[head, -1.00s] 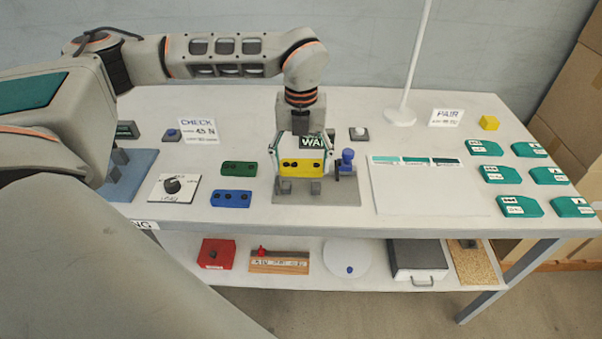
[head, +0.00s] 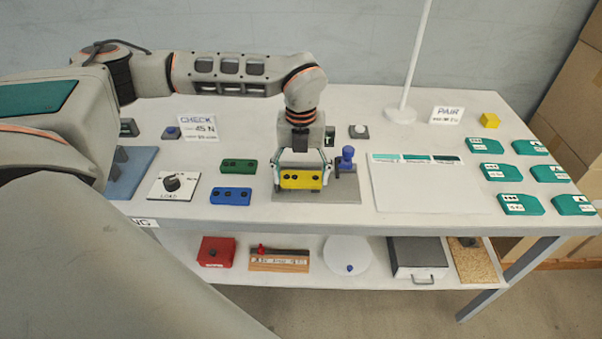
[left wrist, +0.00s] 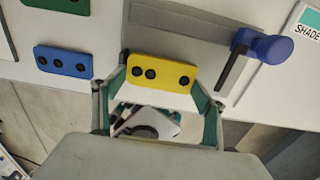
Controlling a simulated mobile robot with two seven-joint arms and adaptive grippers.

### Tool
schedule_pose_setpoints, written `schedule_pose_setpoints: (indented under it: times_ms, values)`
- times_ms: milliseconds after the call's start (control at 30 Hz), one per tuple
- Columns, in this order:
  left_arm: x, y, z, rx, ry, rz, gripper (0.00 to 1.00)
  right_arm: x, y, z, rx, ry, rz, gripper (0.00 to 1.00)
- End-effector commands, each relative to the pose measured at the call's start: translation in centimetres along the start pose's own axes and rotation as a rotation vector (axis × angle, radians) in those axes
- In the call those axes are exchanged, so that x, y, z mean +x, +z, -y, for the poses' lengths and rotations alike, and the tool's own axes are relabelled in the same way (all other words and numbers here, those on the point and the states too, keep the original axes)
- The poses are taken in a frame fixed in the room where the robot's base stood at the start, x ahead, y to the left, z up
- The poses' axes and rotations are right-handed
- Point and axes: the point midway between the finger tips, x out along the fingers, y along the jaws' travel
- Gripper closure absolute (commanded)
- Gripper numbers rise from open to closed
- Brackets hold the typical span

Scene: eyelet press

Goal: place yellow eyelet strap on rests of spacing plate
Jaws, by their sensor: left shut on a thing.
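The yellow eyelet strap (head: 302,180), with dark holes along it, is held between the fingertips of my left gripper (head: 301,183). It also shows in the left wrist view (left wrist: 160,74), with the left gripper's fingers (left wrist: 160,88) at its two ends. The strap is over the front half of the grey spacing plate (head: 345,194), which shows behind the strap in the left wrist view (left wrist: 190,27). The plate's rests are hidden behind the strap and fingers. I cannot tell whether the strap touches them. My right gripper is not in view.
A blue-knobbed post (head: 347,158) with a dark bar stands close right of the strap. A green strap (head: 238,167) and a blue strap (head: 231,195) lie left of the plate. A white board (head: 425,190) and several teal tags lie to the right.

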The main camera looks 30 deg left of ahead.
Motion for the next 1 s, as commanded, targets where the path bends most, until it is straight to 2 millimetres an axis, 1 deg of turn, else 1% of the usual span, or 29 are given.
schedule_pose_setpoints:
  times_ms: [100, 133, 167, 200, 500, 633, 700, 767, 1000]
  values:
    - [0.2, 0.0, 0.0, 0.001, 0.000, 0.000, 0.49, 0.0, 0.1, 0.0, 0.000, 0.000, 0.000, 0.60]
    - [0.2, 0.0, 0.0, 0.001, 0.000, 0.000, 0.23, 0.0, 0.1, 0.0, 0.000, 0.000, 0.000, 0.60]
    - [0.2, 0.0, 0.0, 0.001, 0.000, 0.000, 0.16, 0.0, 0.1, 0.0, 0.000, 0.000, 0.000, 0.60]
    - [0.2, 0.0, 0.0, 0.001, 0.000, 0.000, 0.12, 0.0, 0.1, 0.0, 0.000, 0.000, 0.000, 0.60]
    - [0.1, 0.0, 0.0, 0.000, 0.000, 0.000, 0.12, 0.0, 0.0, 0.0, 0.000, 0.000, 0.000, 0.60]
    - [-0.6, 0.0, 0.0, 0.000, 0.000, 0.001, 0.12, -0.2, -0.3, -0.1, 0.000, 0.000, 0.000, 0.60]
    - [-1.5, 0.1, 0.0, 0.000, 0.000, 0.002, 0.12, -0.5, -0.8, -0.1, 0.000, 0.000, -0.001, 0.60]
    - [-2.3, 0.1, 0.1, -0.001, -0.003, 0.005, 0.12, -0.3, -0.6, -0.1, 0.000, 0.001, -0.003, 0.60]
    - [-7.3, 0.1, 0.1, 0.000, -0.002, 0.004, 0.12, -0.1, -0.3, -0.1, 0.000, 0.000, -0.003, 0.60]
